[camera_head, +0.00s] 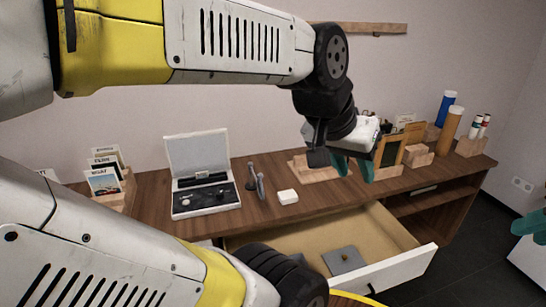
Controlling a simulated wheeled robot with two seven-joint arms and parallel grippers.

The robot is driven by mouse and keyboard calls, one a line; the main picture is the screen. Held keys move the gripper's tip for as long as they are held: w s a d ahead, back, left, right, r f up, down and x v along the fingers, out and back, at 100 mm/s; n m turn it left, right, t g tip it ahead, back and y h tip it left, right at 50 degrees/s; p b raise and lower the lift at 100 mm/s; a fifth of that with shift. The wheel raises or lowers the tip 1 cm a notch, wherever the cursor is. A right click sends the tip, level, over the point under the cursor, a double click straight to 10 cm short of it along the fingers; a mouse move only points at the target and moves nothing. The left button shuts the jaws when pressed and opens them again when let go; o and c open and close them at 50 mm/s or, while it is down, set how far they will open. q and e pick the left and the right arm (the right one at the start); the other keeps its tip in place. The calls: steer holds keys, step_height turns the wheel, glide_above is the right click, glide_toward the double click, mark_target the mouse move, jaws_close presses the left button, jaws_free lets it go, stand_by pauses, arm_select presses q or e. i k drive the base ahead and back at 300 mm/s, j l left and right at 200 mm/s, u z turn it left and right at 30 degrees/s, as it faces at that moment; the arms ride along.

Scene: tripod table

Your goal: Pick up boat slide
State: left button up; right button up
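A wooden holder (118,196) at the left end of the desk holds several upright slides. The front slide (103,182) has a dark picture and a white label that may read "BOAT"; the print is too small to be sure. My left gripper (353,167) is over the right half of the desk, far to the right of the slides. Its two teal fingers are apart with nothing seen between them. My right gripper (530,224) shows only as teal finger parts at the right edge, so its opening is hidden.
An open case (205,209) stands beside the holder. A small white block (288,196) lies on the desk. A drawer (398,270) is pulled out, with a grey plate (345,260) inside. Bottles, wooden stands and a wooden frame (389,150) crowd the right end.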

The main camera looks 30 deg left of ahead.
mark_target(202, 175)
steer(key=u, duration=2)
steer(key=k+j+z, duration=0.1)
steer(key=j, duration=0.3)
steer(key=k+j+z, duration=0.1)
steer(key=j, duration=0.3)
steer(key=i+j+z, duration=0.1)
steer(key=j, duration=0.4)
steer(key=i+j+z, duration=0.15)
steer(key=j, duration=0.35)
steer(key=i+j+z, duration=0.1)
steer(key=i, duration=0.25)
steer(key=i+j+z, duration=0.1)
steer(key=i, duration=0.25)
steer(key=j, duration=0.1)
